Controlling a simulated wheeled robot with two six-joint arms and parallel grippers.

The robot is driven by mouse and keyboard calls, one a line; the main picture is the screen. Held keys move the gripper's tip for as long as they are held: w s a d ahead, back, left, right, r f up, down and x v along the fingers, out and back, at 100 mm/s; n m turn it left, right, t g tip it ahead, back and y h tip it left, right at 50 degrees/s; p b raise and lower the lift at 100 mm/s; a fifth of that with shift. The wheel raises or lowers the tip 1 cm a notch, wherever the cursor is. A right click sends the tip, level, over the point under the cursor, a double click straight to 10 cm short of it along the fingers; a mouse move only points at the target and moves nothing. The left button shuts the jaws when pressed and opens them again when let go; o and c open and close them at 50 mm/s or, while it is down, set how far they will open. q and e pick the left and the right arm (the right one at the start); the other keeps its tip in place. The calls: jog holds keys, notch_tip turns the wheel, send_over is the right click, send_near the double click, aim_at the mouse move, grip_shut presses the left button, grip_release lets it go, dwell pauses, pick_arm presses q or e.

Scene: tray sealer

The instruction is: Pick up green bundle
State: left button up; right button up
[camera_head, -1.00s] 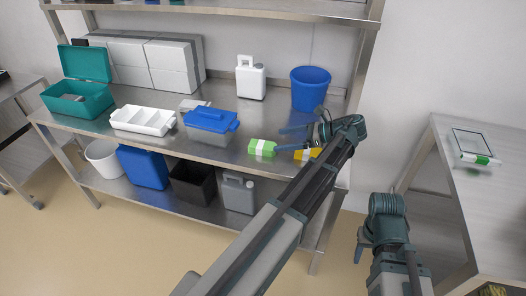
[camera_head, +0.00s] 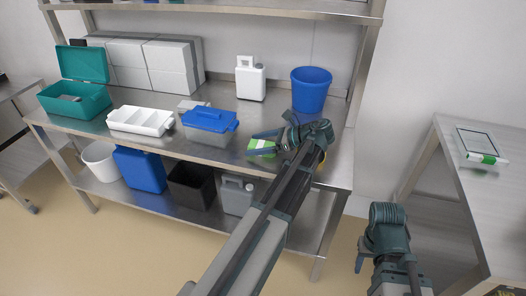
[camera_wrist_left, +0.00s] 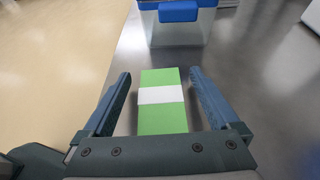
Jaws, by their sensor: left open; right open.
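The green bundle (camera_head: 262,148) with a white band lies on the metal shelf near its front edge. In the left wrist view the green bundle (camera_wrist_left: 162,115) lies between the two open fingers, with a gap on each side. My left gripper (camera_head: 262,141) is open around it, and the left arm hides part of the area to its right. The left gripper's fingers also show in the wrist view (camera_wrist_left: 160,98). My right gripper (camera_head: 362,258) is open and empty, low at the right, away from the bundle.
A clear box with blue lid (camera_head: 210,124) stands just left of the bundle. A side table (camera_head: 490,200) is at right.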

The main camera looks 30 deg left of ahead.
aim_at(252, 144)
pick_arm(q)
jog(key=shift+s+a+f, duration=0.15)
jog(key=shift+a+f, duration=0.1)
jog(key=shift+a, duration=0.3)
jog(key=c, duration=1.5)
jog(key=shift+r, duration=0.25)
notch_tip(252, 144, up, 2)
jog(key=p, duration=0.2)
jog(key=shift+r+p, duration=0.1)
jog(key=shift+p, duration=0.2)
jog(key=shift+s+r+p, duration=0.4)
jog(key=shift+r+p, duration=0.25)
jog(key=s+a+r+p, duration=0.1)
jog(key=s+a, duration=0.1)
jog(key=s, duration=1.3)
jog(key=shift+a+r, duration=0.15)
jog(key=shift+a, duration=0.25)
